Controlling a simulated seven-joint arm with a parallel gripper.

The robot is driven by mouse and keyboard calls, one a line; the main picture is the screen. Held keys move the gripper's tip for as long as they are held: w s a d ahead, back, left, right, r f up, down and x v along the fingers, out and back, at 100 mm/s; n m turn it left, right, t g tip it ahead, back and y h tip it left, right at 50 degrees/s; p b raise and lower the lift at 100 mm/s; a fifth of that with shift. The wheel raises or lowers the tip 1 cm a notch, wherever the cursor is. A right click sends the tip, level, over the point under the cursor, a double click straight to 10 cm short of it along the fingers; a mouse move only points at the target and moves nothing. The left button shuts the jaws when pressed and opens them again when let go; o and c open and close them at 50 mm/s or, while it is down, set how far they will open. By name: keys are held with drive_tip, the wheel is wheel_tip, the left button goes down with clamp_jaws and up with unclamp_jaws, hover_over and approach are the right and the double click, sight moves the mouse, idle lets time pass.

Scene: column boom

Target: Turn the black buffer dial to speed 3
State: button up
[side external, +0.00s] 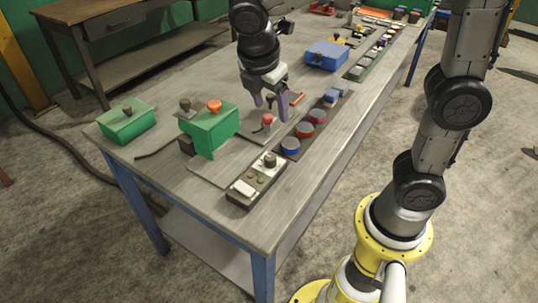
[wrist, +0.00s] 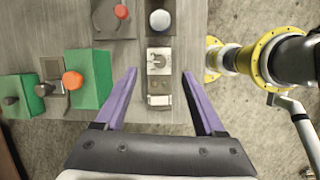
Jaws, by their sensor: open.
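A small control box (side external: 243,194) stands near the front edge of the table. A dark round dial (side external: 270,160) sits on its pale panel, with a white switch (side external: 243,187) at the near end. In the wrist view the dial (wrist: 158,60) looks pale, and its speed marks are too small to read. Other dark knobs stand by the green boxes; no readable label tells which is the buffer dial. My gripper (side external: 271,102) is open and empty, pointing down above the table, farther back than the dial. In the wrist view, its purple fingers (wrist: 160,72) frame the control box from above.
A green box (side external: 210,130) with an orange knob and a second green box (side external: 127,123) stand to the left.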

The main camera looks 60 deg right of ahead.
drive_tip(key=n, duration=0.1)
approach(270, 157)
drive_tip(key=shift+g, duration=0.4)
drive_tip(key=x, duration=0.9)
drive_tip(key=shift+w, duration=0.35)
drive_tip(key=shift+h, duration=0.3)
clamp_jaws()
